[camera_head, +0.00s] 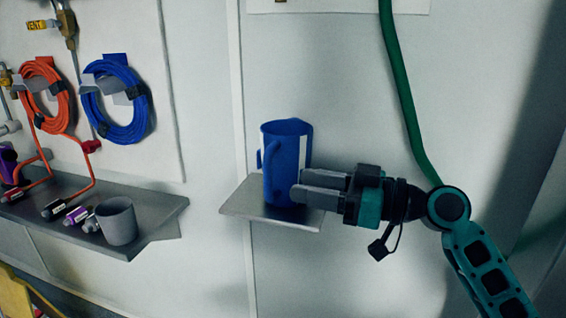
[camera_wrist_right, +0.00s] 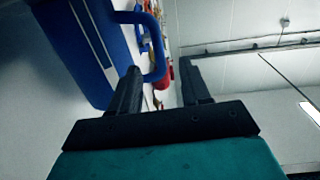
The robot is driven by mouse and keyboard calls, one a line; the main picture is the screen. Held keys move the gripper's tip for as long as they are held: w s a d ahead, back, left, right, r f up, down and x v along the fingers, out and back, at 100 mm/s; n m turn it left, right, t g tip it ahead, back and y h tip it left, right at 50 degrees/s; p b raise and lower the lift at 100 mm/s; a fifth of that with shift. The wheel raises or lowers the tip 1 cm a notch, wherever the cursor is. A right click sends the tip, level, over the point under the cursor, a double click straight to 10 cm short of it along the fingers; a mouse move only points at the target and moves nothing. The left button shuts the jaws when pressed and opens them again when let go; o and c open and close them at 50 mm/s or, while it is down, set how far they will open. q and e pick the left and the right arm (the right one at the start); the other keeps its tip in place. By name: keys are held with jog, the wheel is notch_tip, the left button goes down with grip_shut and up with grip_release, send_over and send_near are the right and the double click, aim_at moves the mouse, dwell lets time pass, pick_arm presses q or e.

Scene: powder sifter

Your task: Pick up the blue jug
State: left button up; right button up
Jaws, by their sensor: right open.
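The blue jug (camera_head: 289,150) stands upright on a small grey metal shelf (camera_head: 245,205). Its handle (camera_head: 270,165) shows on the near side. My right gripper (camera_head: 302,187) is open, level with the jug's lower part, its fingers pointing left and overlapping the jug's right edge in the head view. In the right wrist view the jug (camera_wrist_right: 75,50) is at the upper left. Its handle (camera_wrist_right: 158,45) appears in the gap between the fingers of my right gripper (camera_wrist_right: 160,78); I cannot tell how deep it sits. My left gripper is not in view.
A longer shelf (camera_head: 165,212) at left holds a grey mug (camera_head: 117,220) and small fittings. An orange hose coil (camera_head: 45,95) and a blue hose coil (camera_head: 120,100) hang above it. A green hose (camera_head: 400,90) runs down the wall behind my right arm.

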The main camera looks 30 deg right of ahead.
aim_at(272, 179)
jog(key=x, duration=0.2)
jog(key=shift+w+a, duration=0.2)
jog(key=shift+w, duration=0.05)
jog(key=shift+w+a+r+p, duration=0.1)
jog(key=shift+w+a+p, duration=0.25)
jog(key=shift+w+p, duration=0.15)
jog(key=p+x, duration=0.1)
jog(key=x, duration=0.2)
jog(key=shift+w+a, duration=0.15)
jog(key=shift+w, duration=0.05)
jog(key=shift+w+a+p, duration=0.15)
jog(key=shift+w+p, duration=0.05)
jog(key=shift+p, duration=0.1)
jog(key=shift+c, duration=0.2)
jog(key=c, duration=0.7)
grip_shut()
